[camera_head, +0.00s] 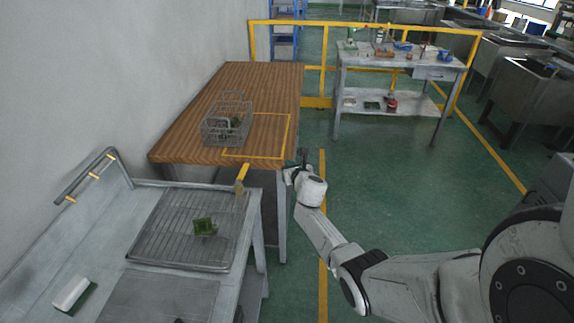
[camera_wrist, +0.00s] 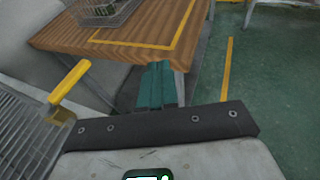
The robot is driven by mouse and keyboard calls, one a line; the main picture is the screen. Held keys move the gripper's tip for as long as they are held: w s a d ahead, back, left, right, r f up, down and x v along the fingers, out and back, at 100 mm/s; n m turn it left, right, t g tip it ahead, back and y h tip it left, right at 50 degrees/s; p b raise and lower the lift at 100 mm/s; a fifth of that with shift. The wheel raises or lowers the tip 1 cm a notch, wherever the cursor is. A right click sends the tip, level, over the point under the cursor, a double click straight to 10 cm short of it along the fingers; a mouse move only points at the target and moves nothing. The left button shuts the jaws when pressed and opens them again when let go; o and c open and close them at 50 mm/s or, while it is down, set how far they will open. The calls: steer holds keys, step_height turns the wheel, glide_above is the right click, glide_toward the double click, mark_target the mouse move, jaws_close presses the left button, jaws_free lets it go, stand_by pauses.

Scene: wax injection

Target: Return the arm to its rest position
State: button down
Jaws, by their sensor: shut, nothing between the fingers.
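My arm reaches from the lower right of the head view to the right side of the wooden table (camera_head: 215,85). My gripper (camera_head: 303,156) is beside the table's near right corner, over the floor. In the wrist view my gripper (camera_wrist: 159,70) shows its two teal fingers together, with nothing between them. The wooden table also shows ahead of the fingers in the wrist view (camera_wrist: 115,45). I cannot tell whether the fingers touch the table edge.
A wire basket (camera_head: 212,132) stands on the wooden table by a yellow outline. A workbench (camera_head: 355,62) stands behind. Green floor (camera_head: 400,180) is open at right.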

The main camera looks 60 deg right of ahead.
stand_by(0.3)
steer(key=s+a+f+m+g+y+b, duration=0.1)
steer(key=s+a+f+m+g, duration=0.15)
steer(key=a+m, duration=0.55)
steer(key=s+a+f+m+g+y+b, duration=0.1)
steer(key=s+a+f+m+y, duration=0.3)
steer(key=a, duration=0.7)
steer(key=a+f+m+g+h+b, duration=0.1)
steer(key=a+f+m+g, duration=0.1)
steer(key=a+m, duration=0.65)
steer(key=s+a+r+m+g+y+b, duration=0.1)
steer(key=s+a+m+g+y, duration=0.2)
steer(key=s+a, duration=1.4)
steer(key=a+m+y, duration=0.2)
steer(key=m+y, duration=0.1)
steer(key=m, duration=0.1)
steer(key=shift+s+r, duration=0.25)
steer(key=shift+g, duration=0.25)
